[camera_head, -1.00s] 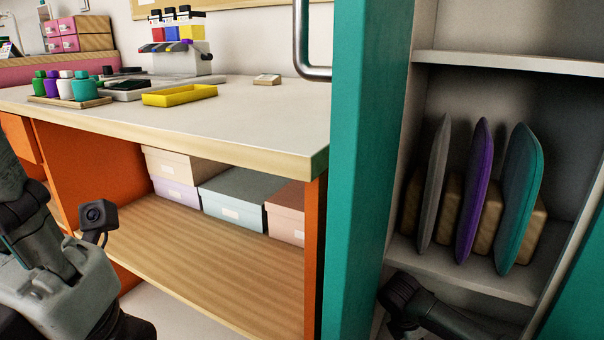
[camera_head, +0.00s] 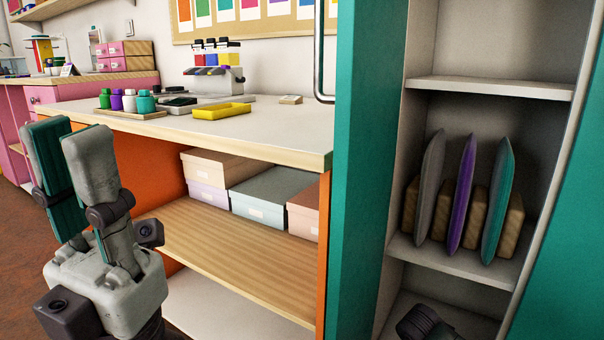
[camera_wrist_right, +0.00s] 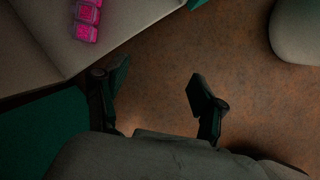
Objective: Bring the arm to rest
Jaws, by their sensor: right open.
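My left gripper (camera_head: 68,150) is raised at the left of the head view, fingers up. Its fingers look apart, with the teal inner pad of one showing and nothing between them. My right gripper (camera_wrist_right: 158,83) is open and empty in the right wrist view, above brown floor. A dark part of my right arm shows at the bottom of the head view, in front of the cabinet; the right fingers are hidden there.
A teal cabinet (camera_head: 362,180) stands at the right; grey, purple and teal boards (camera_head: 462,195) stand upright on its shelf. The white worktop (camera_head: 290,125) holds bottles, a yellow tray (camera_head: 222,111) and a dispenser. Brown floor (camera_head: 20,240) is clear at left.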

